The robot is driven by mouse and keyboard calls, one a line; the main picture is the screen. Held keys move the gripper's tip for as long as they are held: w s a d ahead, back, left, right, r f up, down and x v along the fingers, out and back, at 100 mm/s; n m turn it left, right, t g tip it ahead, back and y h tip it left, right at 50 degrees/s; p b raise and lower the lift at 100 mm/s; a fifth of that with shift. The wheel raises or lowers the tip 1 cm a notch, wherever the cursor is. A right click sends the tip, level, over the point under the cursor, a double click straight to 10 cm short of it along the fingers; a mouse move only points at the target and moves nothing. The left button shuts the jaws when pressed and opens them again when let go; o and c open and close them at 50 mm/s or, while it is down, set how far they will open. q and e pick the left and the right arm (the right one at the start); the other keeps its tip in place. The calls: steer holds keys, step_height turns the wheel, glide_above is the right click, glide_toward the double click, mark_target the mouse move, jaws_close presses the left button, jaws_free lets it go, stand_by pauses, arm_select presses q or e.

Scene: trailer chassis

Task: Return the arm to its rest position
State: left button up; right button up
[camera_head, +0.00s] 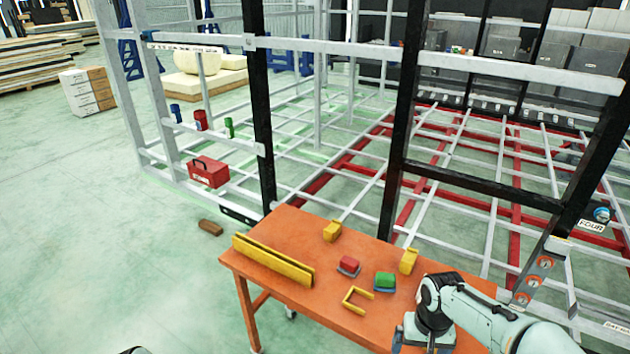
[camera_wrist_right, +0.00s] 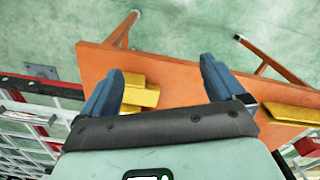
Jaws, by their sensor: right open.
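My right arm reaches in from the lower right in the head view, with its gripper (camera_head: 424,342) low over the right front of the orange table (camera_head: 330,228). In the right wrist view the two blue fingers of this gripper (camera_wrist_right: 158,82) stand wide apart with nothing held between them. A yellow block (camera_wrist_right: 140,97) shows beyond the fingers, closer to the left one, on the table (camera_wrist_right: 170,75). My left gripper is out of view; only a small dark piece, perhaps of my own arm, shows at the bottom edge of the head view.
A metal frame with black posts (camera_head: 262,120) stands behind. Open floor (camera_head: 80,210) lies left.

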steer(key=s+a+f+y, duration=0.1)
steer(key=s+a+f, duration=0.1)
steer(key=f, duration=0.7)
steer(key=s+a+f+y, duration=0.1)
steer(key=s+a+f, duration=0.1)
steer(key=f, duration=0.6)
steer(key=s+a+f+m+y, duration=0.1)
steer(key=s+a+f, duration=0.2)
steer(key=s+f, duration=0.4)
steer(key=s+a+f+m, duration=0.1)
steer(key=s+a+f, duration=0.2)
steer(key=s+f, duration=0.5)
steer(key=s, duration=0.3)
steer(key=shift+s+a+f+g+y, duration=0.15)
steer(key=shift+s+f+g+y, duration=0.05)
steer(key=shift+s+g+y, duration=0.2)
